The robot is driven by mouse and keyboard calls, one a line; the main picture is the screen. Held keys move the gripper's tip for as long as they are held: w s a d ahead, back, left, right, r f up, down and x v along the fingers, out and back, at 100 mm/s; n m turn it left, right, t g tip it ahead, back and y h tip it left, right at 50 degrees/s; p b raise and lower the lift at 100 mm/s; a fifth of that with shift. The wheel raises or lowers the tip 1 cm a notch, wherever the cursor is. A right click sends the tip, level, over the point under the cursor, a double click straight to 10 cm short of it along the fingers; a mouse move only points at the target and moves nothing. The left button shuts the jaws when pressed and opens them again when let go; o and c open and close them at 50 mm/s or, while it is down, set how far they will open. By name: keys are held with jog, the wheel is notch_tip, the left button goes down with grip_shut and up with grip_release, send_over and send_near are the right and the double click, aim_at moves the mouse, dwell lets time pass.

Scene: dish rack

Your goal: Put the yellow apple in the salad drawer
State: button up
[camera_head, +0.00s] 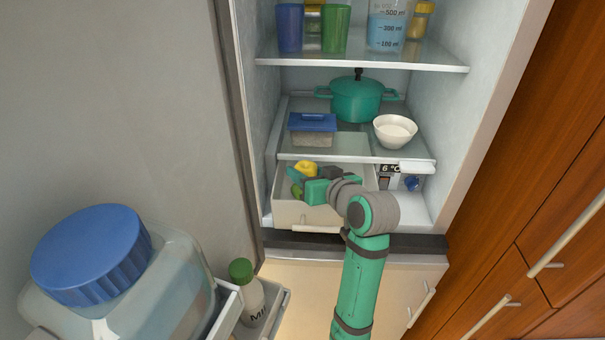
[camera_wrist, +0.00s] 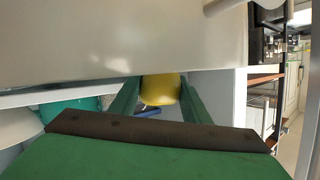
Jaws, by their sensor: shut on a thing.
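The yellow apple (camera_head: 306,168) is at the tip of my gripper (camera_head: 297,174) in the head view. In the wrist view the yellow apple (camera_wrist: 159,90) sits between the two green fingers of my gripper (camera_wrist: 158,100), which is shut on it. The salad drawer (camera_head: 297,214) is pulled out at the bottom of the fridge. My gripper holds the apple over the drawer's opening, towards its left side. My gripper and wrist hide much of the drawer's inside. I cannot tell how high the apple is above the drawer floor.
A glass shelf above the drawer holds a blue-lidded box (camera_head: 312,129), a teal pot (camera_head: 358,100) and a white bowl (camera_head: 395,131). A temperature display (camera_head: 391,169) is right of the drawer. A large blue-capped jar (camera_head: 110,270) and a green-capped bottle (camera_head: 249,290) stand at the lower left.

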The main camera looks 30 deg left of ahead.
jog(key=shift+w+a+f, duration=0.3)
jog(key=shift+a+f, duration=0.1)
jog(key=shift+f, duration=0.1)
jog(key=shift+w+a+f, duration=0.25)
jog(key=shift+a+f, duration=0.15)
jog(key=shift+f, duration=0.05)
jog(key=shift+f, duration=0.1)
jog(key=shift+f, duration=0.4)
jog(key=o, duration=1.2)
jog(key=shift+w, duration=0.1)
jog(key=shift+c, duration=0.2)
jog(key=shift+o, duration=0.2)
jog(key=shift+d, duration=0.2)
